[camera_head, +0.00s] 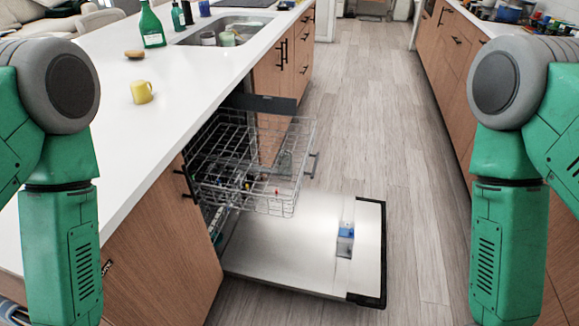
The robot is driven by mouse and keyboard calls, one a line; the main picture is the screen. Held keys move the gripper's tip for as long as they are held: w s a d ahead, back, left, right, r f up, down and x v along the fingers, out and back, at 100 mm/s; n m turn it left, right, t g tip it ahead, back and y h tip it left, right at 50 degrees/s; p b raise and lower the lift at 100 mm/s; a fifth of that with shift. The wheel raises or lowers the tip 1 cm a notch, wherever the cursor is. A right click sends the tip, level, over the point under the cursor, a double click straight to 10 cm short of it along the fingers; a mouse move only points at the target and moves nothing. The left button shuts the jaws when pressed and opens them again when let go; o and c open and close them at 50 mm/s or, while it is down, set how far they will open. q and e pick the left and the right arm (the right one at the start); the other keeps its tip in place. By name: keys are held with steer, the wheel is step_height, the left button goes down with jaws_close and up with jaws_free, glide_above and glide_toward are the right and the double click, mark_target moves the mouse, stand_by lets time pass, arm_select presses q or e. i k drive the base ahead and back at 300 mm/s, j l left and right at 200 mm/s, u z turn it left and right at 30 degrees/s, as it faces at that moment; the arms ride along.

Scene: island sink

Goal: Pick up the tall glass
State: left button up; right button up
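No glass stands out clearly as the tall one. Two small glass-like vessels are at the sink on the island: a greyish one (208,39) on the left and a pale greenish one (227,39) beside it. They are too small to tell which is taller. A faint clear shape (284,163) shows in the dishwasher's upper rack, but I cannot tell what it is. My two green arms hang down at the left and right edges of the picture. Both grippers are below the picture and out of sight.
The dishwasher door (285,250) lies open over the floor, with its wire upper rack (245,170) pulled out. The wooden aisle floor (365,110) is clear.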

mark_target(285, 156)
steer(key=i+z, duration=0.45)
steer(key=i+j+z, duration=0.25)
steer(key=i+z, duration=0.25)
steer(key=i, duration=0.05)
